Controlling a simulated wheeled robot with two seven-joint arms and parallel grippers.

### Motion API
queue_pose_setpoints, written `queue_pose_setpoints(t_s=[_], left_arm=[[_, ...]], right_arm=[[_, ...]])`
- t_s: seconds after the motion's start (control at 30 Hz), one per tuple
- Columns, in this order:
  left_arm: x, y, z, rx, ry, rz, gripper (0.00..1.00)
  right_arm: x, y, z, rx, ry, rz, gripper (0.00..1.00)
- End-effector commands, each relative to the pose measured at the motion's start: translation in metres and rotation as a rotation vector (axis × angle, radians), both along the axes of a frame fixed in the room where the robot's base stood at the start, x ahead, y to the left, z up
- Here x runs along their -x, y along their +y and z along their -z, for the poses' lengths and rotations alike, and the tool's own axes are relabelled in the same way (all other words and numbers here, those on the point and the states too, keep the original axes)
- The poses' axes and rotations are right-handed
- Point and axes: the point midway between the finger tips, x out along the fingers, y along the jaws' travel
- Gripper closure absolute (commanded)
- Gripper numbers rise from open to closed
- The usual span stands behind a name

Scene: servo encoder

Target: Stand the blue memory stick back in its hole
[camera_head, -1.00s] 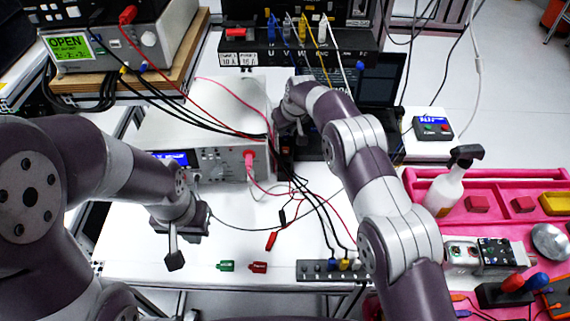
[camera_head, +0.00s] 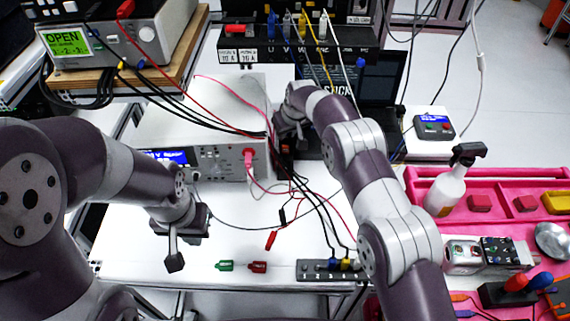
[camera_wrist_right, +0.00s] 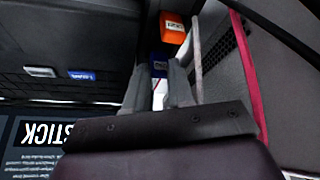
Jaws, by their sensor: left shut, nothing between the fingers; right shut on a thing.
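My right gripper (camera_wrist_right: 160,85) is shut on a small blue piece with a pale label, which I take for the blue memory stick (camera_wrist_right: 159,66). An orange labelled piece (camera_wrist_right: 172,28) is just beyond it. In the head view my right gripper (camera_head: 284,146) is beside the grey bench instrument and the laptop, largely hidden by my arm, and the stick cannot be made out. The stick's hole cannot be picked out. My left gripper (camera_head: 176,250) is shut and empty, pointing down over the front left of the white table.
A grey instrument (camera_head: 225,115), loose red and black cables, a green piece (camera_head: 224,266), a red piece (camera_head: 258,267) and a black socket strip (camera_head: 312,270) occupy the table. A pink tray (camera_head: 420,178) is at right.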

Motion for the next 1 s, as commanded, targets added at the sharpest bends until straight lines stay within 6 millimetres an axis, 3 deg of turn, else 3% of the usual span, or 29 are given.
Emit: queue_pose_setpoints(t_s=[0.2, 0.23, 0.3, 0.67, 0.77, 1.0], left_arm=[[0.000, 0.000, 0.000, 0.000, 0.000, 0.000, 1.00], [0.000, 0.000, 0.000, 0.000, 0.000, 0.000, 1.00], [0.000, 0.000, 0.000, 0.000, 0.000, 0.000, 1.00], [0.000, 0.000, 0.002, 0.000, 0.000, 0.000, 1.00], [0.000, 0.000, 0.005, 0.000, 0.000, 0.000, 1.00], [0.000, 0.000, 0.018, 0.000, 0.000, 0.000, 1.00]], right_arm=[[0.000, 0.000, 0.000, 0.000, -0.001, 0.000, 1.00], [0.000, 0.000, 0.000, 0.000, -0.001, 0.000, 0.71], [0.000, 0.000, 0.000, 0.000, -0.001, 0.000, 0.48], [0.001, -0.001, -0.004, -0.001, -0.002, 0.000, 0.47], [0.006, -0.003, -0.018, -0.001, -0.004, 0.000, 0.47], [0.028, -0.014, -0.075, -0.002, -0.006, 0.000, 0.47]])
